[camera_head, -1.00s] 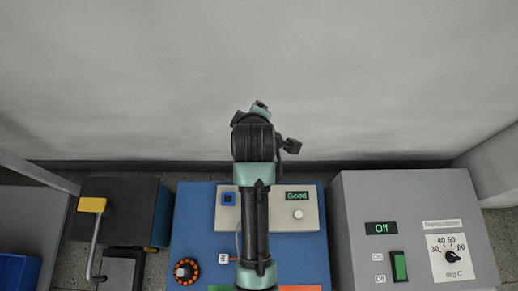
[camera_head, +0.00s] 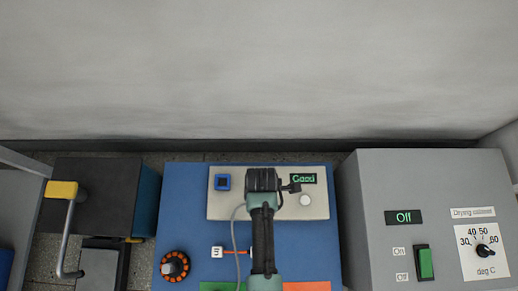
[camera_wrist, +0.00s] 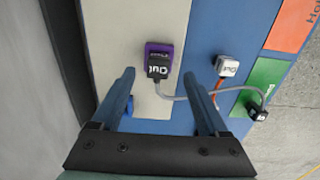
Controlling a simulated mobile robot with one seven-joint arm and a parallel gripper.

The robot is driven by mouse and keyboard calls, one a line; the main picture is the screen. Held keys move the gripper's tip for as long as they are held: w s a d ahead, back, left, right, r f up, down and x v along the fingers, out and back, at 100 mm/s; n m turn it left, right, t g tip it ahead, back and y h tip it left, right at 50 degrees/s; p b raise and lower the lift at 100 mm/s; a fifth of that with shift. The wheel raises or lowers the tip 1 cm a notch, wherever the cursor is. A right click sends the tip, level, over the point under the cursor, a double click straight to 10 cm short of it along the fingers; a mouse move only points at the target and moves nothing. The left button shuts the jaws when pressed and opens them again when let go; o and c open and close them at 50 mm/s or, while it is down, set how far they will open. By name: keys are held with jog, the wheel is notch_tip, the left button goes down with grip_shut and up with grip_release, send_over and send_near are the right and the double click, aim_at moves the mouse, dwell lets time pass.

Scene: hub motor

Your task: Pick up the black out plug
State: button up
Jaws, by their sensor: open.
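The black out plug (camera_wrist: 157,72) shows in the wrist view, labelled "Out". It sits at a purple socket (camera_wrist: 163,50) on the beige panel, with a grey cable running from it. My gripper (camera_wrist: 158,75) is open, with one finger on each side of the plug in the picture and nothing held. The fingers look apart from the plug, but the remaining height above it is hard to tell. In the head view my arm hides this plug and socket.
A white plug (camera_wrist: 228,66) with an orange cable lies beside the panel. Another black plug (camera_wrist: 258,112) is by the green patch (camera_wrist: 265,75). The beige panel (camera_head: 240,207) has a blue socket (camera_head: 222,182) and a "Good" display (camera_head: 303,179). A grey drying cabinet (camera_head: 375,180) stands right.

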jog(key=shift+w+a+f+b, duration=0.1)
jog(key=shift+a+f+b, duration=0.05)
jog(key=shift+f+b, duration=1.1)
jog(key=shift+a+f+b, duration=0.1)
jog(key=shift+f+b, duration=0.75)
jog(key=shift+f, duration=0.75)
jog(key=shift+r, duration=0.1)
grip_shut()
